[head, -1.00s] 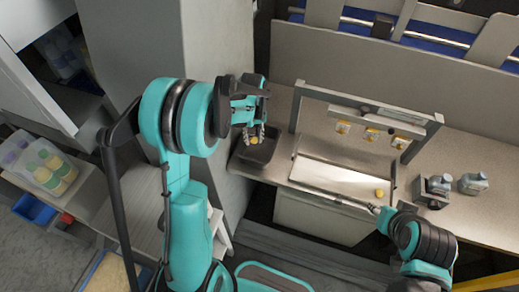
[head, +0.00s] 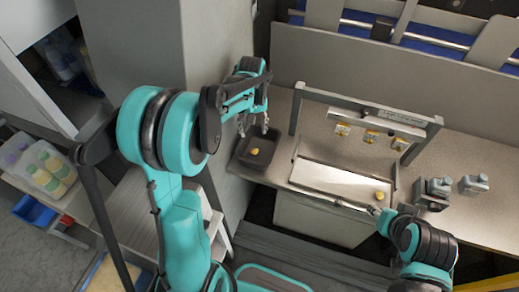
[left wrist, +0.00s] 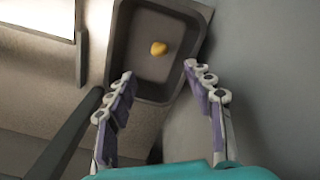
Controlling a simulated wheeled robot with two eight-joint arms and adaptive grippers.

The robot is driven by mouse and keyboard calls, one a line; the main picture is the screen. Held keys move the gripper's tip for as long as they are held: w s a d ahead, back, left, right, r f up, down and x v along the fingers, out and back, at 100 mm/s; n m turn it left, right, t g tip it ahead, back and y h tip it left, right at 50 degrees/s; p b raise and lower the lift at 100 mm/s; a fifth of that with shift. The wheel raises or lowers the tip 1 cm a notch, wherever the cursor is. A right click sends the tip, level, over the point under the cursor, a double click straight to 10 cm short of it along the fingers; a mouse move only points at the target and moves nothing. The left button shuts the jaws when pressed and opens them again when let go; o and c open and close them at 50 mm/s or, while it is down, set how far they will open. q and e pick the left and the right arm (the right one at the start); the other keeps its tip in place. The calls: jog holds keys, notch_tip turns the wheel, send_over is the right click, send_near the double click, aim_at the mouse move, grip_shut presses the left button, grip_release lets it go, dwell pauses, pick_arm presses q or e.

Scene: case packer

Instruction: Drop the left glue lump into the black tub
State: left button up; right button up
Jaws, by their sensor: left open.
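The black tub (head: 240,160) stands on the counter left of the metal tray. One yellow glue lump (head: 254,152) lies on the tub's floor; it also shows in the left wrist view (left wrist: 159,48) inside the tub (left wrist: 116,40). Another yellow lump (head: 379,196) lies near the right end of the tray (head: 330,180). My left gripper (head: 253,122) is open and empty above the tub; its spread fingers (left wrist: 162,85) show in the left wrist view. My right gripper (head: 374,209) is at the tray's front edge by the right lump; its fingers are too small to read.
A grey frame (head: 365,107) with several yellow-tipped nozzles stands over the tray. A grey cabinet wall (head: 217,50) rises close left of the tub.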

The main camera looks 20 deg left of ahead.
pick_arm(q)
notch_tip(320, 180, up, 6)
jog(key=shift+f, duration=0.1)
dwell(0.5)
jog(key=s+d+f+m+t+b, duration=0.3)
jog(key=s+d+b, duration=0.1)
jog(key=s, duration=0.5)
jog(key=s+d+f+m+t+b, duration=0.3)
jog(key=s+d+f+t+b, duration=0.1)
jog(key=s, duration=0.5)
jog(key=shift+s+f+m+b, duration=0.3)
jog(key=shift+b, duration=0.6)
